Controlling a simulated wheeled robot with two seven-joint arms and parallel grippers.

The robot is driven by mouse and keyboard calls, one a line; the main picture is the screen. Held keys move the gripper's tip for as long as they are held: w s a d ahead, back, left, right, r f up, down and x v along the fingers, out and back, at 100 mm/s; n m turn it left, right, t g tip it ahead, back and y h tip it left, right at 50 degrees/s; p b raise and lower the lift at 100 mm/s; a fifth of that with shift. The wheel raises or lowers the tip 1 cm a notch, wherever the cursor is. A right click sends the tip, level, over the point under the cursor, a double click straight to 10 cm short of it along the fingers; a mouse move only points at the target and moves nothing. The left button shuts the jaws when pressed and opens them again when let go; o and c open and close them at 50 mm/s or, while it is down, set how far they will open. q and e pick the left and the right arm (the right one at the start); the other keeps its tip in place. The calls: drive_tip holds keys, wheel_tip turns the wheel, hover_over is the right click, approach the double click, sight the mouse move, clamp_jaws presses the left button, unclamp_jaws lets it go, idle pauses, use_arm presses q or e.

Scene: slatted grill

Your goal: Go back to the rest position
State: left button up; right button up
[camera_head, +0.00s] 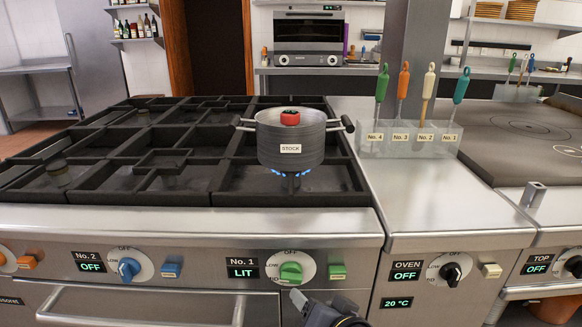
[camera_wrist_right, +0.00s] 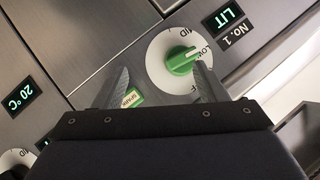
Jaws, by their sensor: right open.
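My right gripper (camera_head: 300,299) comes in at the bottom of the head view, just below the green No. 1 knob (camera_head: 291,272). In the right wrist view the gripper (camera_wrist_right: 162,77) is open, its fingers spread and nothing between them. The green knob (camera_wrist_right: 181,61) shows just beyond the fingertips, nearer the right finger. The green spark button (camera_wrist_right: 132,97) lies near the left finger. I cannot tell whether a finger touches the panel. The No. 1 display (camera_head: 243,272) reads LIT. My left gripper is not in view.
A lidded pot (camera_head: 290,143) labelled STOCK stands on the front right burner over a blue flame (camera_head: 290,174). Cast grates (camera_head: 160,160) cover the stove. A rack (camera_head: 408,143) of coloured-handled tools stands on the steel counter. The oven knob (camera_head: 450,272) is right of my gripper.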

drive_tip(key=s+d+n+g+h, duration=0.1)
drive_tip(key=s+d+g, duration=0.5)
drive_tip(key=s+d, duration=1.1)
wheel_tip(320, 180, up, 19)
drive_tip(key=s+a+p, duration=0.1)
drive_tip(key=p, duration=1.9)
drive_tip(key=shift+s+a+r, duration=0.15)
drive_tip(key=shift+r, duration=0.05)
